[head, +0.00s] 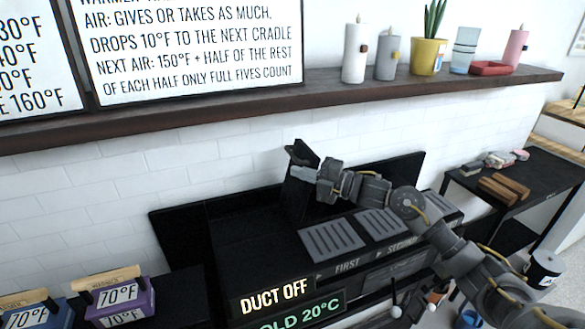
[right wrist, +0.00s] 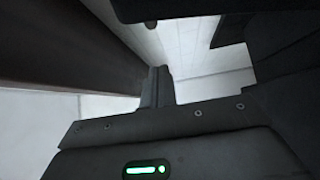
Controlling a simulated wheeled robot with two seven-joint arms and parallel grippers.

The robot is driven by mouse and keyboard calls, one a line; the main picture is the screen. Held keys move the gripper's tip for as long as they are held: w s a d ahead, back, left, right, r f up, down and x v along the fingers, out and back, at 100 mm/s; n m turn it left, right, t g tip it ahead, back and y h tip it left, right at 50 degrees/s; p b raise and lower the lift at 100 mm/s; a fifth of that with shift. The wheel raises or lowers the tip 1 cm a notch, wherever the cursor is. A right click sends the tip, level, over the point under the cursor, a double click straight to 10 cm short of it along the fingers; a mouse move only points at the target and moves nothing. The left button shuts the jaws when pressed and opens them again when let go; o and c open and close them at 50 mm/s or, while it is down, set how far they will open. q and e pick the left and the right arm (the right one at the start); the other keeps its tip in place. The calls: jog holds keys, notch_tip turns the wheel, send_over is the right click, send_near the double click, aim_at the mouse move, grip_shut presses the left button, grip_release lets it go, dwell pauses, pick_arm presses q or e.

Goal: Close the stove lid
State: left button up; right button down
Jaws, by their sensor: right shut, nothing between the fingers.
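The black stove (head: 250,262) stands against the tiled wall, with its dark lid (head: 180,232) standing raised along the back edge. Part of the lid is hidden behind my right gripper and arm. My right gripper (head: 299,180) is above the stove top, close in front of the upright lid; I cannot tell whether it touches it. The gripper is shut and empty. In the right wrist view, its closed fingers (right wrist: 156,86) point toward the white wall, with dark surfaces close on the right. My left gripper is not in view.
A dark wooden shelf (head: 330,85) with candles and a yellow plant pot (head: 428,56) runs above the stove. Grey slatted plates (head: 331,239) lie on the stove front. Labelled blocks (head: 120,298) stand at lower left. A black side table (head: 548,180) is at right.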

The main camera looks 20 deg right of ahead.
jog(key=shift+v, duration=3.5)
pick_arm(q)
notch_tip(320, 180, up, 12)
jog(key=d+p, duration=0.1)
jog(key=p, duration=1.1)
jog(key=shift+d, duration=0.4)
pick_arm(e)
jog(key=w+a, duration=0.3)
jog(key=w, duration=0.6)
jog(key=shift+a, duration=0.4)
jog(key=shift+s+f, duration=0.1)
